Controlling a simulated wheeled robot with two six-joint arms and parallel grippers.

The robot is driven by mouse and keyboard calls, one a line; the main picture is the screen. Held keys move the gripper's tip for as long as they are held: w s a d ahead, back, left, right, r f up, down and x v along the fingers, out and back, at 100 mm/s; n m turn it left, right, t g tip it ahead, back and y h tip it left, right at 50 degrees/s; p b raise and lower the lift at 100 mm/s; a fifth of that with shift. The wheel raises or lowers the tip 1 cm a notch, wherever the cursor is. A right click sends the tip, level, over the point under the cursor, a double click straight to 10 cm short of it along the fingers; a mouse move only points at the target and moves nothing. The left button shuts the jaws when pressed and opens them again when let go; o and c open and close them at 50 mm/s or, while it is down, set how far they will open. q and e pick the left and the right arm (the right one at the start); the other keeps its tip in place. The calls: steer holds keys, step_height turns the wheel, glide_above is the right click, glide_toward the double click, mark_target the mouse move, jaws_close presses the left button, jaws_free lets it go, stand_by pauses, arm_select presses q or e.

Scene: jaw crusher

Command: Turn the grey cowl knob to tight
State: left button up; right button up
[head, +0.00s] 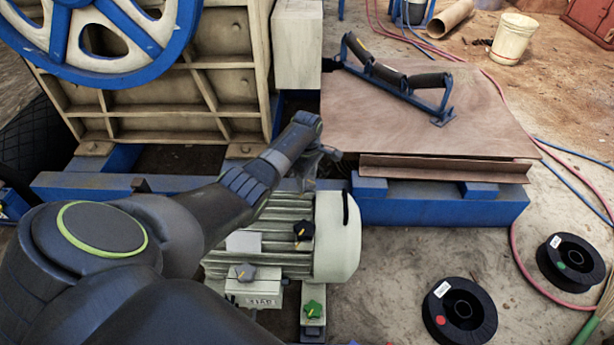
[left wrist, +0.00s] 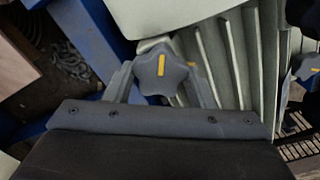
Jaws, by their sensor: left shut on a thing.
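The grey star-shaped knob (left wrist: 162,75) with a yellow mark shows in the left wrist view, between the fingers of my left gripper (left wrist: 160,88). Its yellow mark runs nearly upright in that picture. In the head view my left gripper (head: 322,155) reaches down over the far end of the pale green ribbed motor (head: 336,240); the held knob is hard to make out there. The gripper is shut on the knob. My right gripper is not in view.
A black knob (head: 303,230), a dark grey knob (head: 243,271) and a green knob (head: 312,309) are on the near motor side. A blue frame (head: 440,207) with a brown board stands beyond. Black spools (head: 460,310) lie on the ground at right.

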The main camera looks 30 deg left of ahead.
arm_select(q)
steer(key=shift+r+m+p, duration=0.15)
steer(key=shift+m+p, duration=0.3)
steer(key=shift+m, duration=0.05)
steer(key=shift+m+p, duration=0.55)
steer(key=shift+m, duration=0.35)
steer(key=m+p, duration=0.1)
steer(key=m, duration=0.1)
steer(key=shift+m, duration=0.3)
steer(key=m, duration=0.2)
steer(key=shift+m+p, duration=0.4)
steer(key=m, duration=0.2)
steer(key=shift+m, duration=0.3)
steer(key=m, duration=0.2)
steer(key=shift+m+p, duration=0.3)
steer(key=shift+m, duration=2)
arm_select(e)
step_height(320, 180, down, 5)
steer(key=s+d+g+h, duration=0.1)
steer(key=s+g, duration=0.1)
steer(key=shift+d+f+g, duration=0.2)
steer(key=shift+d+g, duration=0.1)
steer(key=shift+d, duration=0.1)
arm_select(q)
steer(key=shift+m, duration=0.3)
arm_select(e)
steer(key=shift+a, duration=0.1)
